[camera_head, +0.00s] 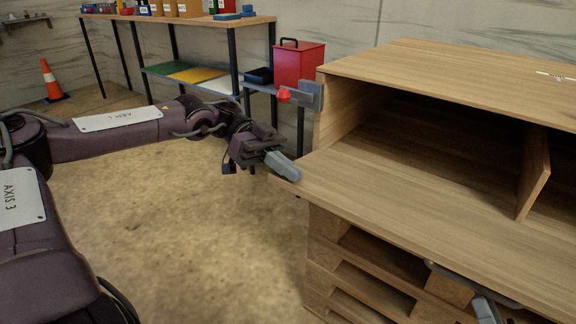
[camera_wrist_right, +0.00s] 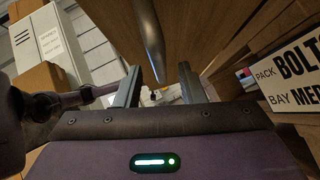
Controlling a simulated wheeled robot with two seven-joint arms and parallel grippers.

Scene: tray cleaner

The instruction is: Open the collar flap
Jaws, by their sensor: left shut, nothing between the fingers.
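The collar flap (camera_head: 420,215) is a wide wooden board at the front of the wooden box. It appears folded down and outward, about level with the box floor, leaving the front open. A grey metal handle (camera_head: 447,272) runs along its front edge; a grey bar (camera_wrist_right: 150,42) in the right wrist view looks like this handle. My left gripper (camera_head: 284,166) is shut and empty at the flap's left corner; I cannot tell if it touches. My right gripper (camera_head: 490,310) is partly cut off at the bottom right, below the handle. Its fingers (camera_wrist_right: 158,88) are apart, with the bar beyond them.
A grey latch plate with a red knob (camera_head: 284,95) sits on the box's left side. A divider (camera_head: 534,172) stands inside the box. Pallets (camera_head: 365,285) lie below. A shelf with a red case (camera_head: 298,65) and a cone (camera_head: 50,80) stand behind. The floor at left is clear.

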